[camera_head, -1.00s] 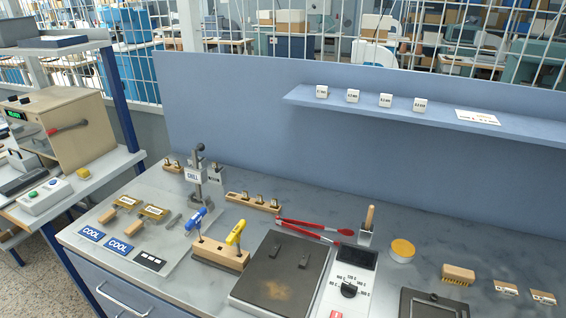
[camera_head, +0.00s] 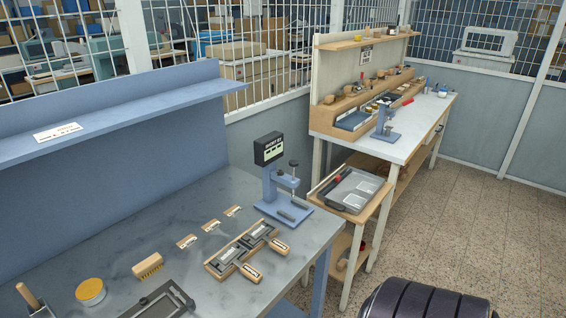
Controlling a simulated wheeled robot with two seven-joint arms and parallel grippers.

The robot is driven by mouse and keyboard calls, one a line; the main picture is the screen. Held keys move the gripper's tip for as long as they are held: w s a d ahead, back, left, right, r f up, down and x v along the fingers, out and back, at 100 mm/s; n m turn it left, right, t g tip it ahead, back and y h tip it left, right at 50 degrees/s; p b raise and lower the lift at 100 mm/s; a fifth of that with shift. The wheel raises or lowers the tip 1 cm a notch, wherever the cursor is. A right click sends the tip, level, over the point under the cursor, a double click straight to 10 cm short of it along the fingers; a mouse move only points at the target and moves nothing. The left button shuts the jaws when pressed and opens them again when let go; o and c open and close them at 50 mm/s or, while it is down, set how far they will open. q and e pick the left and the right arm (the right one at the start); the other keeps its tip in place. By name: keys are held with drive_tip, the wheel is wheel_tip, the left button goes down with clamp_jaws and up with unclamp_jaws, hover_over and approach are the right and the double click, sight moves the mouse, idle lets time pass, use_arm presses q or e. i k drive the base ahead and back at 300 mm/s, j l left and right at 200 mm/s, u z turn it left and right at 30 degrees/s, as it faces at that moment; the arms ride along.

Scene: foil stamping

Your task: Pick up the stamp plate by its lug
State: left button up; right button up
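I cannot single out the stamp plate or its lug with certainty in this view. A blue hand press (camera_head: 272,192) with a dark display box (camera_head: 268,148) stands at the right end of the near bench, with small dark bars (camera_head: 294,212) on its base. In front of it, two dark metal holders (camera_head: 228,262) with wooden handles (camera_head: 251,273) lie side by side. A dark flat frame (camera_head: 165,303) is cut off at the bottom edge. Neither of my grippers is in view.
Speckled floor (camera_head: 460,220) is open at right. A dark ribbed shape is at bottom right.

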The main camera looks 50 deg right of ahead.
sight(230, 256)
drive_tip(key=z, duration=1.3)
